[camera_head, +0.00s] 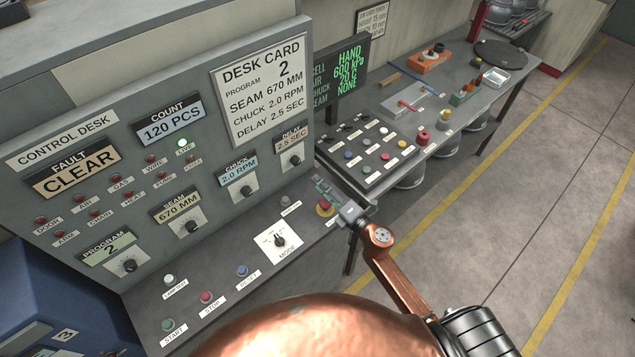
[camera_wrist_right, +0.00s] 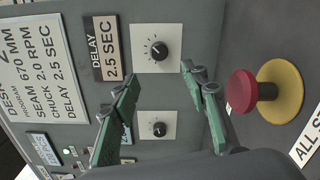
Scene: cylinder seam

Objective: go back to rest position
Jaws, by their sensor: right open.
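My right gripper (camera_head: 322,190) is over the right end of the control desk (camera_head: 225,262), close to the red all-stop button (camera_head: 324,207). In the right wrist view, my right gripper (camera_wrist_right: 164,77) has its two green fingers spread apart with nothing held between them. The red mushroom button (camera_wrist_right: 243,92) on its yellow collar stands to the right of the fingers, apart from them. A dial on a white plate (camera_wrist_right: 157,128) shows behind the gap between the fingers. My left gripper is in neither view.
The desk's upright panel (camera_head: 150,195) carries knobs, lamps and displays. The mode switch (camera_head: 280,240) and several push buttons lie on the sloping desk top. A workbench (camera_head: 455,100) with a button box (camera_head: 370,150) stands beyond. Grey floor (camera_head: 520,190) is open at the right.

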